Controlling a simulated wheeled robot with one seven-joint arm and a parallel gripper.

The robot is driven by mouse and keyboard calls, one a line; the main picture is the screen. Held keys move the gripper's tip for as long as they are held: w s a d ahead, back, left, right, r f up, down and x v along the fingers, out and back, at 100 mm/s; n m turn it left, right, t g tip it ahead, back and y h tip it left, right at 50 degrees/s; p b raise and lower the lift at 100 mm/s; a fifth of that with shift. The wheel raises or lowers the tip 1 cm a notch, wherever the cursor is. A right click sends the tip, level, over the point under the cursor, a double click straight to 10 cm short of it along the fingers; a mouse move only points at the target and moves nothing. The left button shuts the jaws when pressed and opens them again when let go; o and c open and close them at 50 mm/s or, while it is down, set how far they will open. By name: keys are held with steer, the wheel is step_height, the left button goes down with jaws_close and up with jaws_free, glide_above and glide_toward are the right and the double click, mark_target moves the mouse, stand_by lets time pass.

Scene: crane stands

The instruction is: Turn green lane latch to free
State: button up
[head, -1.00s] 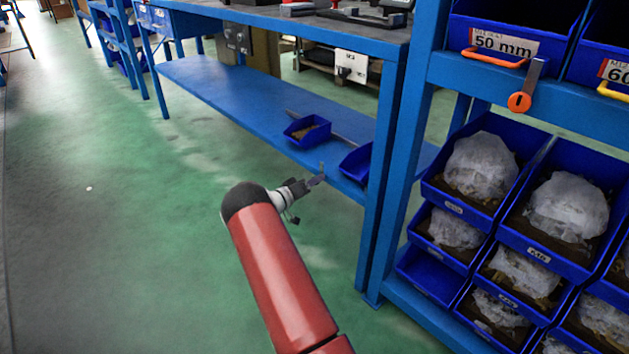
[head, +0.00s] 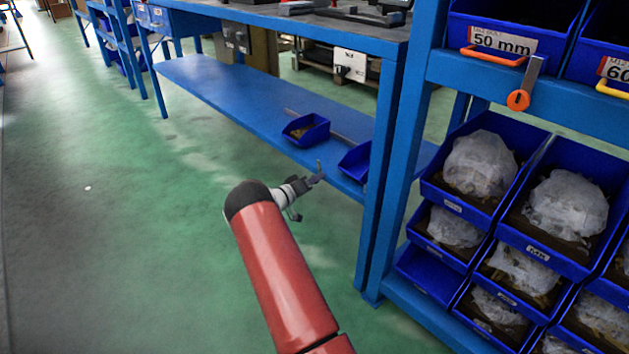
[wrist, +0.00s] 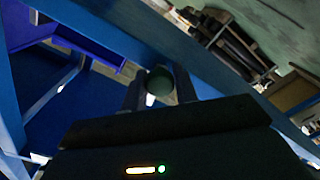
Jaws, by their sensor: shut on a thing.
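My gripper (head: 314,179) is at the front edge of the blue lower shelf in the head view, small and partly hidden by its own wrist. In the wrist view its two dark fingers (wrist: 160,88) are shut on a dark green round knob (wrist: 160,79), one finger on each side. The knob looks like the green lane latch's. The rest of the latch is hidden behind the fingers and gripper body, so its angle cannot be told.
Blue bins (head: 306,130) sit on the lower shelf (head: 240,105) beside my gripper. A blue upright post (head: 385,175) stands to the right. An orange latch (head: 518,100) hangs on the right-hand rack. Green floor to the left is clear.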

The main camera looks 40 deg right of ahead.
steer(key=n+b, duration=0.3)
steer(key=n, duration=0.1)
steer(key=shift+w+f+b, duration=0.1)
steer(key=shift+f+b, duration=0.05)
steer(key=shift+b, duration=0.2)
steer(key=n+b, duration=0.1)
steer(key=n, duration=0.2)
steer(key=shift+n+b, duration=0.3)
steer(key=n, duration=0.4)
steer(key=shift+a+n, duration=0.1)
steer(key=shift+n, duration=2.3)
steer(key=o, duration=1)
steer(key=shift+c, duration=0.2)
